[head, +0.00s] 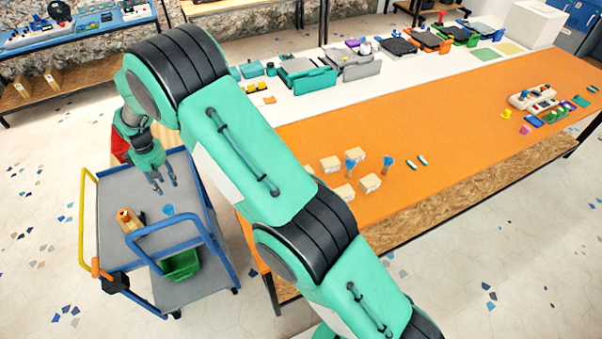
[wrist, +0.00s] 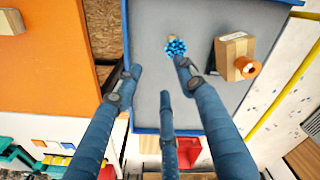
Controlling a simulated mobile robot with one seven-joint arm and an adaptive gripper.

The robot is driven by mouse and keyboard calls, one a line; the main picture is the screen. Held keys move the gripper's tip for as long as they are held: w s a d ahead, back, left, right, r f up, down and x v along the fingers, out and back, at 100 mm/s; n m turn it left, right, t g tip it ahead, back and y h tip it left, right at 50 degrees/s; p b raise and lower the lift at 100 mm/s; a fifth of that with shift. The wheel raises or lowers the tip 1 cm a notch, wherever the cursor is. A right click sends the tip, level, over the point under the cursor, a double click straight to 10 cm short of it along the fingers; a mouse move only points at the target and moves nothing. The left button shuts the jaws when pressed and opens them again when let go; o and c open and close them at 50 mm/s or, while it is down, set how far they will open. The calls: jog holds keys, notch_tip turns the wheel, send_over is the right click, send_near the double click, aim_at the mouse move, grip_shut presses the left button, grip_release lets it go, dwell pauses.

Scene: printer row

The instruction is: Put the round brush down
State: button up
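The round brush (wrist: 175,47), with a blue bristle head, is on the grey top of the cart (wrist: 150,25). In the head view its blue head (head: 168,209) shows near the cart's blue handle rail. I cannot tell whether it stands upright or leans. My gripper (head: 163,184) is over the cart top, pointing down, apart from the brush. In the wrist view its fingers (wrist: 162,75) are spread with nothing between them. One fingertip shows close to the brush in the picture.
A cardboard box with an orange roll (wrist: 233,50) stands beside the brush on the cart. A green bin (head: 181,265) sits on the lower shelf. The orange table (head: 440,170) on the right holds small boxes (head: 331,164) and two blue-headed items (head: 388,162).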

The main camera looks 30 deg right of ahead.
jog(key=s+d+r+m+t, duration=0.1)
jog(key=s+d+r, duration=0.5)
jog(key=r, duration=0.5)
jog(key=s+d+r+m+t, duration=0.15)
jog(key=s+d+r, duration=0.25)
jog(key=d+r, duration=0.5)
jog(key=s+d+r+m, duration=0.2)
jog(key=s+d+r, duration=0.4)
jog(key=r, duration=0.6)
jog(key=s+d+r+m+t, duration=0.1)
jog(key=s+d, duration=0.4)
jog(key=s, duration=0.5)
jog(key=s+d+r+m, duration=0.2)
jog(key=s+d, duration=0.2)
jog(key=s, duration=0.7)
jog(key=s+d+r+m+t, duration=0.1)
jog(key=s+d, duration=0.4)
jog(key=s, duration=0.5)
jog(key=shift+s+d+r+m+t, duration=0.35)
jog(key=shift+r+m, duration=0.1)
jog(key=shift+r, duration=0.2)
jog(key=shift+f, duration=0.1)
notch_tip(320, 180, down, 9)
jog(key=b, duration=0.9)
